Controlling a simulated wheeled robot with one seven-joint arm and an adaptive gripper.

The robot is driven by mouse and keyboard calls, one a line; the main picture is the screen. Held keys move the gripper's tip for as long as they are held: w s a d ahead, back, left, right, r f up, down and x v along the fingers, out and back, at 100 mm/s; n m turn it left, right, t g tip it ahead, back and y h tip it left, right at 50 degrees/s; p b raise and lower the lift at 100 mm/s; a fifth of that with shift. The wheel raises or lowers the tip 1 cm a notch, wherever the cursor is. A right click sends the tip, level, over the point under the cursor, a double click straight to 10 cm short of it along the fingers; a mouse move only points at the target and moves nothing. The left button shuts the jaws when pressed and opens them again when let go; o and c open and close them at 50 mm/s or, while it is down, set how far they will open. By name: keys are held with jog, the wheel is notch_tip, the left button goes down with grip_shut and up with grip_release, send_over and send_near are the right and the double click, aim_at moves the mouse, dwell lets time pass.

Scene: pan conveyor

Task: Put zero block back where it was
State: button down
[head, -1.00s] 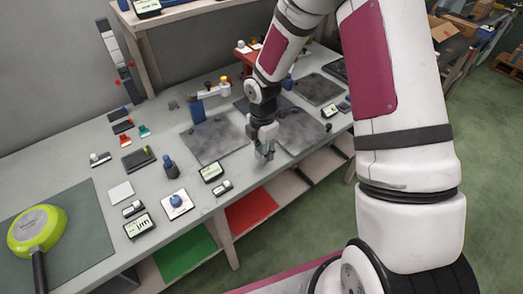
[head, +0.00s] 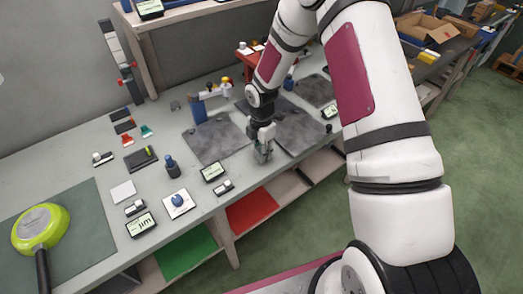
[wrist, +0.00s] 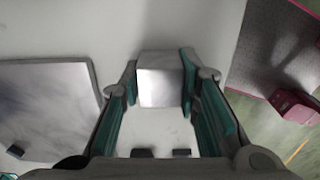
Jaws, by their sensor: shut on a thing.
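My gripper (head: 264,156) is low over the front part of the grey workbench, just in front of the dark grey slabs. In the wrist view my gripper (wrist: 160,88) has its two green-padded fingers on either side of a plain silvery-white square block (wrist: 160,80), which I take for the zero block. It is shut on this block. In the head view the fingers largely hide the block. I cannot tell whether its underside touches the bench.
A grey slab (head: 216,139) lies left of my gripper. A small display (head: 213,171) and a small white-and-black item (head: 223,187) stand to the left near the front edge. A white plate with a blue knob (head: 179,203) and a green pan (head: 41,226) are farther left.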

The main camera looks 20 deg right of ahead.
jog(key=c, duration=1.2)
grip_release()
jog(key=shift+f, duration=0.1)
jog(key=s+r+m+t+h+b, duration=0.1)
jog(key=s+r+m, duration=0.1)
jog(key=r, duration=0.9)
jog(key=s+r+m, duration=0.2)
jog(key=r, duration=0.9)
jog(key=s+r+m+t, duration=0.2)
jog(key=s+r+m, duration=0.6)
jog(key=s, duration=0.3)
jog(key=s+r+m+t+y, duration=0.1)
jog(key=s+r+m+t, duration=0.1)
jog(key=s+r+m, duration=0.6)
jog(key=s+m, duration=0.1)
jog(key=s, duration=0.3)
jog(key=shift+s+m, duration=0.2)
jog(key=shift+m, duration=0.1)
